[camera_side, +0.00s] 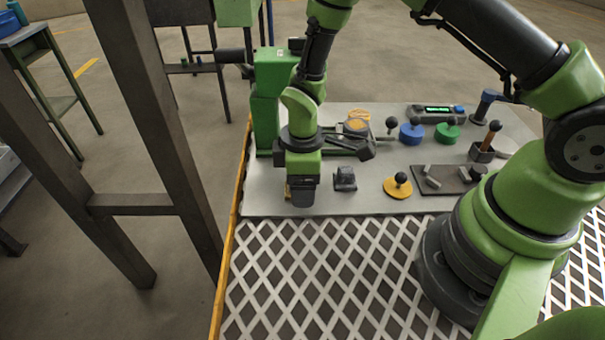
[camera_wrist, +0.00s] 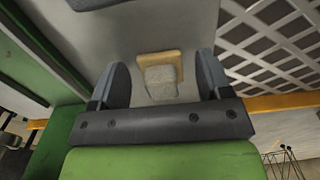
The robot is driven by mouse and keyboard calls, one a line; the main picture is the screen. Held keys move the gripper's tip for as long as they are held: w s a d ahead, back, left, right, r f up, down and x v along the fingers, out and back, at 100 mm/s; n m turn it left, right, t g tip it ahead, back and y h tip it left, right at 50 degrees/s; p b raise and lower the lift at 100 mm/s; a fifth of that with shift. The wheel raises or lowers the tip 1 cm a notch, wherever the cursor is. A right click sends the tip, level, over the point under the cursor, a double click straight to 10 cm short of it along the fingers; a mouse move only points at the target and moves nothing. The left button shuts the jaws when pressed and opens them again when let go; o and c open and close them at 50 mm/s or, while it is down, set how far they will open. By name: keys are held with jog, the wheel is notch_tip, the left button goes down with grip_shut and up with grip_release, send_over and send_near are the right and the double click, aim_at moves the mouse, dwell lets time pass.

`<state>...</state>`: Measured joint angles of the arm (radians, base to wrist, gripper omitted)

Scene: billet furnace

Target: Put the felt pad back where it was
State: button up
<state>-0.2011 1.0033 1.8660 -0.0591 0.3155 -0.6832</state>
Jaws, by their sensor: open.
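A pale grey, rough-looking piece (camera_wrist: 161,82), which I take to be the felt pad, lies against a tan block or holder (camera_wrist: 159,57) on the grey plate. My gripper (camera_wrist: 162,88) is open, with one dark finger on each side of the pad and visible gaps between. I cannot tell how high the fingers are above the plate. In the side view my gripper (camera_side: 302,197) points down near the plate's front left edge. It hides the pad there; only a small tan bit (camera_side: 288,190) shows beside the fingers.
A dark block (camera_side: 345,179) stands just right of my gripper, then a yellow knobbed disc (camera_side: 393,189) and a dark tray (camera_side: 450,187). Blue (camera_side: 411,135) and green (camera_side: 447,135) knobbed discs sit behind. A green machine (camera_side: 266,105) stands behind left. White lattice (camera_side: 330,270) lies in front.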

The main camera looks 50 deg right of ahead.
jog(key=s+d+r+m+t+y, duration=0.1)
jog(key=s+r+m, duration=0.15)
jog(key=r, duration=0.95)
jog(key=s+d+r+m+t, duration=0.1)
jog(key=s+r+m+t, duration=0.15)
jog(key=r, duration=0.95)
jog(key=s+r+m+t, duration=0.2)
jog(key=s+m, duration=0.2)
jog(key=s, duration=0.1)
jog(key=s+d+r+m+t+y, duration=0.1)
jog(key=s+r+m, duration=0.2)
jog(key=s, duration=0.3)
jog(key=shift+d+r+m+t, duration=0.25)
jog(key=shift+r+m+t, duration=0.1)
jog(key=shift+m, duration=0.25)
